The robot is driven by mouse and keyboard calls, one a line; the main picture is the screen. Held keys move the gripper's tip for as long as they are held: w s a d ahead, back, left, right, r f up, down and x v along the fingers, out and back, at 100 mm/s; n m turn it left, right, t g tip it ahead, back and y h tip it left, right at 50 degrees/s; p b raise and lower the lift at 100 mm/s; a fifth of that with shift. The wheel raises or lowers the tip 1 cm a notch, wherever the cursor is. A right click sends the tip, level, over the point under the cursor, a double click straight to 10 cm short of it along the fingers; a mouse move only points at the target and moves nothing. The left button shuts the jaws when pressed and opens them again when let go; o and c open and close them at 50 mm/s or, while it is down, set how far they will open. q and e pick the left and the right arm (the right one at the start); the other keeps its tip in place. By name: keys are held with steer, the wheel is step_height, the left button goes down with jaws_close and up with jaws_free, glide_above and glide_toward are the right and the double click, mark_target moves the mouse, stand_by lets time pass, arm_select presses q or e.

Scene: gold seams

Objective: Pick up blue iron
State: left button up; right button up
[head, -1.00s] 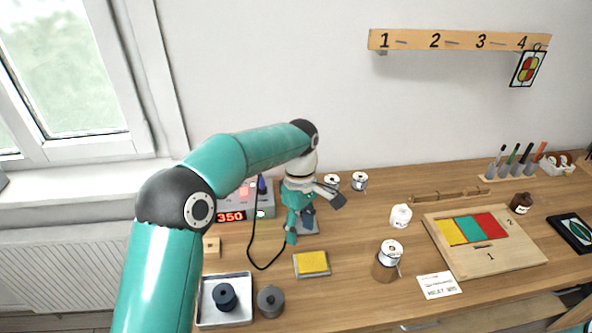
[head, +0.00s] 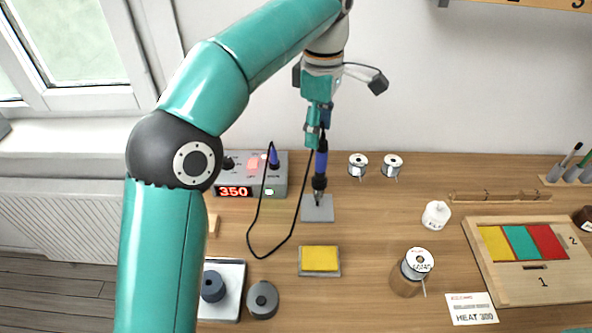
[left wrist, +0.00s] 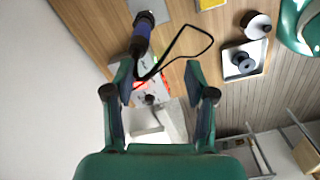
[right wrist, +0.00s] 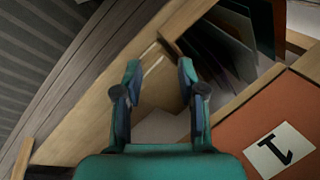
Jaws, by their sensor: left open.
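The blue iron (head: 321,166) stands upright, its black lower end at a grey square base (head: 317,209). A black cable loops from it toward the station. My left gripper (head: 314,137) is above and by its upper end. The left wrist view shows its jaws (left wrist: 158,72) open with nothing gripped, and the iron (left wrist: 143,32) beyond the left finger's tip. Whether iron and finger touch I cannot tell. My right gripper (right wrist: 160,72) is open and empty in the right wrist view, above wooden compartments.
A grey station (head: 250,185) reading 350 stands left of the iron. A yellow sponge (head: 320,258) lies in front. Solder spools (head: 358,165) stand to the right. A white tray (head: 234,275) with a dark spool is front left. A brown jar (head: 405,280) stands front right.

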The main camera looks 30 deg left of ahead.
arm_select(q)
steer(key=b, duration=0.1)
glide_above(320, 177)
steer(key=s, duration=0.2)
step_height(320, 177, down, 5)
steer(key=shift+w+a+f+b, duration=0.1)
steer(key=shift+w+f+b, duration=0.05)
steer(key=shift+f, duration=0.65)
steer(key=shift+w+a+f+b, duration=0.1)
steer(key=shift+w+f+b, duration=0.05)
steer(key=shift+f, duration=0.7)
steer(key=shift+w+a+f+b, duration=0.1)
steer(key=shift+w+f+b, duration=0.05)
steer(key=shift+f, duration=0.65)
steer(key=shift+o, duration=0.2)
steer(key=c, duration=0.8)
steer(key=shift+d+f, duration=0.1)
